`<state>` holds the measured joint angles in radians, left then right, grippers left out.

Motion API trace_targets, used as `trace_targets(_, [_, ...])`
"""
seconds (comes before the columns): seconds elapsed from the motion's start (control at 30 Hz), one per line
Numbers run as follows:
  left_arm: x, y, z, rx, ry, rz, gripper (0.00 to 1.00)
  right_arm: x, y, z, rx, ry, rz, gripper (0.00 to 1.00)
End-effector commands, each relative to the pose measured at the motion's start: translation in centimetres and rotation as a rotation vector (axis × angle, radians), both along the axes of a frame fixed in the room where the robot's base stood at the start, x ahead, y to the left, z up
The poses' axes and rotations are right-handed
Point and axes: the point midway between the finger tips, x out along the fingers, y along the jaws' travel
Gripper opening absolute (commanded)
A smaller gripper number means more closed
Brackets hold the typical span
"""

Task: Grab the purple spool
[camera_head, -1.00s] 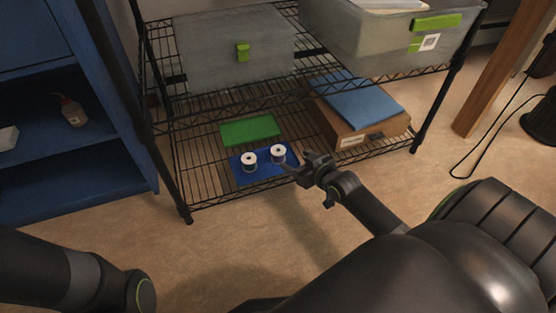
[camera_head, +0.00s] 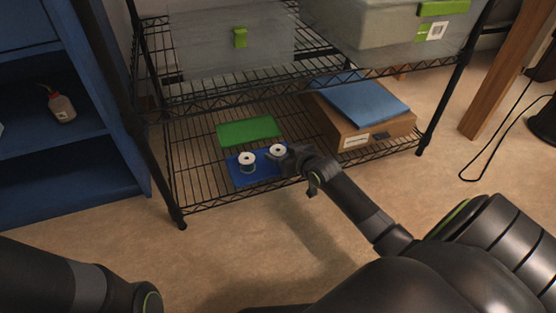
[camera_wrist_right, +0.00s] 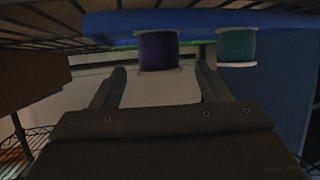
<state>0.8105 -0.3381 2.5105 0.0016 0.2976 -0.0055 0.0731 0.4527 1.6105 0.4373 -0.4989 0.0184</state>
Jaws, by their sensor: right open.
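The purple spool (camera_wrist_right: 158,50) shows in the right wrist view, just ahead of my right gripper (camera_wrist_right: 162,80) and roughly in line with the gap between its fingers. The gripper is open, with nothing between its fingertips. A teal spool (camera_wrist_right: 236,46) stands beside the purple one. In the head view two white-topped spools stand on a blue mat (camera_head: 240,179) on the lower wire shelf. The spool (camera_head: 277,150) closest to my right gripper (camera_head: 288,160) appears to be the purple one; its side is partly hidden. My left gripper is out of view.
A green mat (camera_head: 248,130) lies behind the spools. A cardboard box (camera_head: 372,134) with a blue folder (camera_head: 362,100) sits to the right. The upper wire shelf carries grey bins (camera_head: 200,45) and hangs above the spools. A black post (camera_head: 165,170) stands at the left.

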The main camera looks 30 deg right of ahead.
Motion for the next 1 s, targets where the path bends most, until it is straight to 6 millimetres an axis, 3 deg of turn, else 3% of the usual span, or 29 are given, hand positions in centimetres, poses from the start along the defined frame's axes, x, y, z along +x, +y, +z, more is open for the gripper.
trace_targets(0.3, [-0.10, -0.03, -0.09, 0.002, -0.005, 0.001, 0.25, 0.20, -0.02, -0.05, 0.000, 0.001, 0.000, 0.68])
trace_targets(0.67, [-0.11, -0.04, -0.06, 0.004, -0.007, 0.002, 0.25, 0.19, -0.02, -0.04, 0.000, 0.001, 0.000, 0.22])
trace_targets(1.0, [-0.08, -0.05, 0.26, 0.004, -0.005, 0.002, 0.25, 0.19, 0.00, 0.33, 0.000, 0.000, 0.000, 0.21])
